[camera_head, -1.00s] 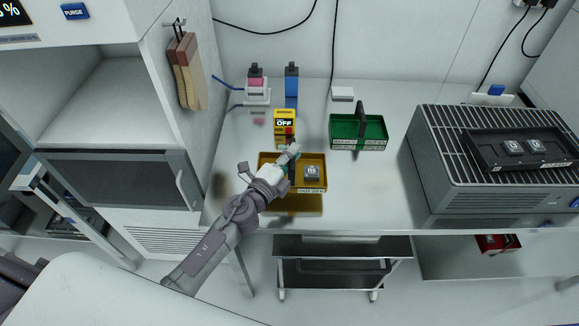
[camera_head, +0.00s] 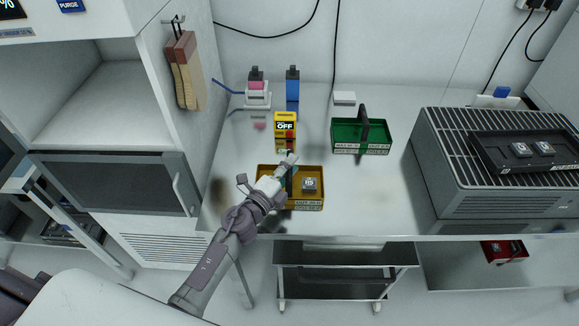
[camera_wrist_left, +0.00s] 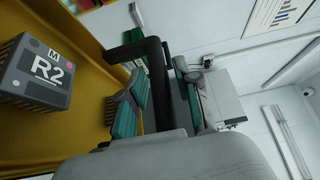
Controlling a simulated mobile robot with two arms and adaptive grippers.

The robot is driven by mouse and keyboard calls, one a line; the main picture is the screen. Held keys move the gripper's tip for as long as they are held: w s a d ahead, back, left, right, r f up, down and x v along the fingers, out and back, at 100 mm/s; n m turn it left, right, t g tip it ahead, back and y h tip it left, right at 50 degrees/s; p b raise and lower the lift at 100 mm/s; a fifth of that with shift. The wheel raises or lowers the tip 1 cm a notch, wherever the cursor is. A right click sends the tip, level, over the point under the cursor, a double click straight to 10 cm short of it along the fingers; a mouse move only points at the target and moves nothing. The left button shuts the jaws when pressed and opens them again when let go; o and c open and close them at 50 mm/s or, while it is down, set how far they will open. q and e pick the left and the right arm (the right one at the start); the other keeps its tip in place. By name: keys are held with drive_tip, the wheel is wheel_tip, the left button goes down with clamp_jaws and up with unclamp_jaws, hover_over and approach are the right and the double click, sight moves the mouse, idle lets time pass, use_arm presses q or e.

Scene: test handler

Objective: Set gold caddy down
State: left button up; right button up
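The gold caddy (camera_head: 264,204), an open yellow tray with a dark upright handle, appears to rest on the white bench near its front edge. A grey block marked R2 (camera_head: 309,185) lies in its right part and shows large in the left wrist view (camera_wrist_left: 38,72). My left gripper (camera_head: 288,166) is over the caddy's middle. In the left wrist view, its teal-padded fingers lie on both sides of the black handle (camera_wrist_left: 160,85) and appear closed on it. The arm hides the caddy's left part. My right gripper is not in view.
A yellow OFF box (camera_head: 285,130) stands just behind the caddy. A green caddy (camera_head: 346,149) stands behind to the right, and a grey slatted unit (camera_head: 435,160) farther right. A cart (camera_head: 345,252) is below the bench. Bench between caddy and slatted unit is clear.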

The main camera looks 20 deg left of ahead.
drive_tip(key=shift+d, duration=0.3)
use_arm(q)
drive_tip(key=shift+r, duration=0.15)
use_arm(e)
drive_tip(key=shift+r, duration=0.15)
use_arm(q)
drive_tip(key=shift+s, duration=0.15)
drive_tip(key=b+v, duration=0.1)
drive_tip(key=v, duration=0.9)
drive_tip(key=shift+s+a+b, duration=0.1)
drive_tip(key=shift+s+b, duration=0.25)
drive_tip(key=shift+s+a, duration=0.15)
drive_tip(key=shift+s, duration=0.3)
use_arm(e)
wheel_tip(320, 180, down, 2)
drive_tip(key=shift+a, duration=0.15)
